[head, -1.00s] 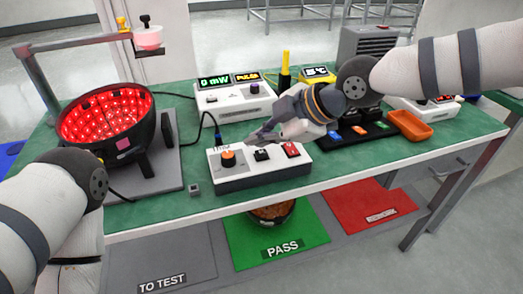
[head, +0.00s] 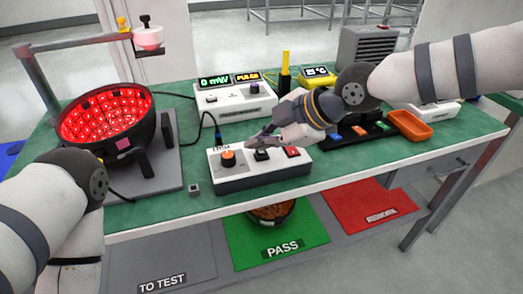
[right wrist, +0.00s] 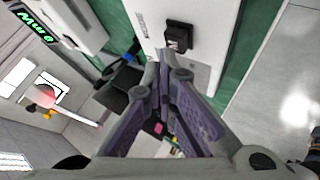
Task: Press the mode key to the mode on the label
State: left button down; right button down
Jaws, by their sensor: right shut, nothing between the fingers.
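A white control box (head: 225,175) on the bench carries an orange knob (head: 228,158), a black key (head: 262,154) and a red key (head: 292,152). My right gripper (head: 254,141) is shut and empty, just above the box near the black key. In the right wrist view, the black key (right wrist: 178,38) lies just beyond the shut fingertips (right wrist: 163,66); I cannot tell whether they touch. Small print beside the key is unreadable. The meter (head: 235,103) behind reads "0 mW" and "PULSE". A pink tag (head: 123,144) on the bowl is unreadable. My left gripper is out of view.
A black bowl of glowing red lights (head: 75,160) stands at left on a grey plate. An orange tray (head: 409,126) and a black strip with coloured pieces lie right of the box. A yellow post (head: 285,70) stands behind.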

aim_at(261, 155)
jog(key=shift+f, duration=0.5)
dwell(0.3)
jog(key=shift+r, duration=0.1)
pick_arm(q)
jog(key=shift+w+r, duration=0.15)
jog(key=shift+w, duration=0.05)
pick_arm(e)
jog(key=shift+r, duration=0.8)
